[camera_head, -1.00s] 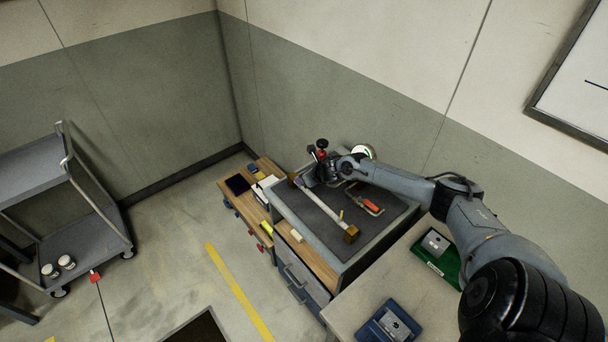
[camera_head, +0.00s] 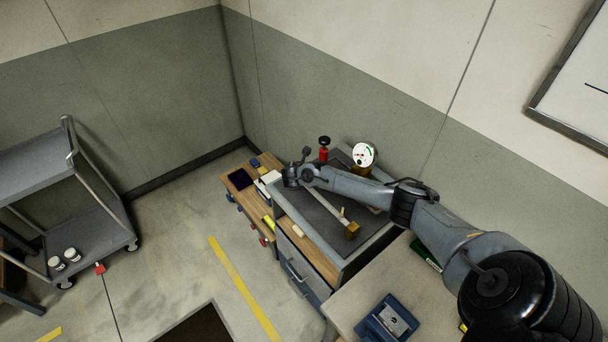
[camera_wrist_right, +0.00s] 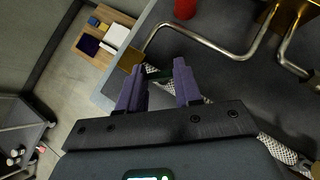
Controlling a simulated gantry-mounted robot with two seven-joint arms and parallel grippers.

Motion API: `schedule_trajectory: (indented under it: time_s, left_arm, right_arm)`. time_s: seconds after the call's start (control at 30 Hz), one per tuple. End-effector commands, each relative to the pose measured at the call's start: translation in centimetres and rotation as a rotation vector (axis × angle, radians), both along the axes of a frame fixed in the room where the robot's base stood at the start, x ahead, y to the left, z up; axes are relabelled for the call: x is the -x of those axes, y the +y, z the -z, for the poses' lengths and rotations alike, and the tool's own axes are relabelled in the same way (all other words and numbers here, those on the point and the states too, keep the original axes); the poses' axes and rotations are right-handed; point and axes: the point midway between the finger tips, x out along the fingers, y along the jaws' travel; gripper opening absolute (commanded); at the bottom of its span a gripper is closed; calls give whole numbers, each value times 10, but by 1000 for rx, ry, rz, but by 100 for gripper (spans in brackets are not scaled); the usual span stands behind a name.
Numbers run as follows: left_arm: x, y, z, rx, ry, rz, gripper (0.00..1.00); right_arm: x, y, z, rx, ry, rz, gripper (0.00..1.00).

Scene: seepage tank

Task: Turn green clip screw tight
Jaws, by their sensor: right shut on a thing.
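In the right wrist view a small dark green clip (camera_wrist_right: 158,74) sits on the braided hose (camera_wrist_right: 208,98), close to a brass block (camera_wrist_right: 131,60). My right gripper (camera_wrist_right: 160,68), with purple fingers, is shut on the green clip's screw part between its fingertips. The fingers hide most of the clip, so how tight it is cannot be told. In the head view the right gripper (camera_head: 290,180) is at the tray's left end and covers the clip. The hose's other end meets a second brass block (camera_head: 353,230). My left gripper is not in view.
A bent metal pipe (camera_wrist_right: 190,35) and a red part (camera_wrist_right: 185,8) are near the gripper. A blue box (camera_head: 388,318) stands on the near bench.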

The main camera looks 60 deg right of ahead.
Motion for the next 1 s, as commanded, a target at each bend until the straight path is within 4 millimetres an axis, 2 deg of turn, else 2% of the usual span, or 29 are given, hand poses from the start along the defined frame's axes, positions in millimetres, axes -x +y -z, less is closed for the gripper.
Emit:
schedule_trajectory:
  time_s: [0.27, 0.5, 0.8, 1.0]
  left_arm:
    - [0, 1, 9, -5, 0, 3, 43]
    - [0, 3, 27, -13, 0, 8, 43]
    - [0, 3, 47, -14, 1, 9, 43]
    - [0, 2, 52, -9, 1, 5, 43]
  right_arm:
    - [-5, 2, 2, -3, -1, 263, 4]
    - [-7, 2, 4, -3, -2, 466, 4]
    - [-8, 1, 3, -2, 0, 636, 4]
    - [-8, 0, 2, -1, 1, 689, 4]
